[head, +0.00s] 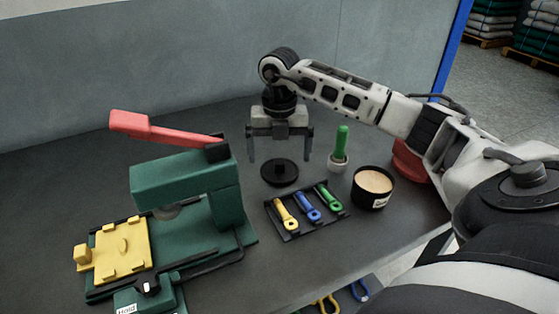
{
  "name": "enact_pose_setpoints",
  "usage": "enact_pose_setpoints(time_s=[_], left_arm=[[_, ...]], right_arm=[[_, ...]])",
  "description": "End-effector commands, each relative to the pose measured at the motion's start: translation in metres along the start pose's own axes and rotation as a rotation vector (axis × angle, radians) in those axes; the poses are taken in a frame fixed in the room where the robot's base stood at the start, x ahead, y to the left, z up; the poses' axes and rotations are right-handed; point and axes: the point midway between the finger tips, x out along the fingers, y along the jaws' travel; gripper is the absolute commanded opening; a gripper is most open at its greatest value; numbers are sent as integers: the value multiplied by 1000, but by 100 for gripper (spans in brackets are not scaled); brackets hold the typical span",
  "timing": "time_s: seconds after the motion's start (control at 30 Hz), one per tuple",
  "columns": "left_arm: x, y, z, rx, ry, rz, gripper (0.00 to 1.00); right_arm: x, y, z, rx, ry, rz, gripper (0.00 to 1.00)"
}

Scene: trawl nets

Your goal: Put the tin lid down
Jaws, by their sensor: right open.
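The tin lid (279,177) is a flat black disc with a small raised knob in its middle. It lies flat on the dark grey table, behind the small tool tray. My right gripper (279,154) points straight down over it, its two fingers open and apart on either side of the knob. I see nothing held between the fingers. The open tin (373,182), black with pale contents and a white label, stands to the right of the lid. My left gripper is not in view.
A green press (185,180) with a red lever and yellow plate (122,249) stands at left. A black tray (291,236) holds yellow, blue and green tools. A green-handled tool (342,140) stands in a pale holder. A red object (410,162) sits partly behind my right arm.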

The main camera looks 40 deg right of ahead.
Motion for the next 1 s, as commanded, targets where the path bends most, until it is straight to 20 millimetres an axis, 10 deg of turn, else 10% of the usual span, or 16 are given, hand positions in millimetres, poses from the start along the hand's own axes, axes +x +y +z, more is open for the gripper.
enact_pose_setpoints(time_s=[0.4, 1.0], left_arm=[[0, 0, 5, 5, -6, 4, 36], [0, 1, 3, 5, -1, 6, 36]], right_arm=[[-81, 0, 1, 1, -2, 2, 100], [-91, 0, 0, 1, 0, 0, 100]])
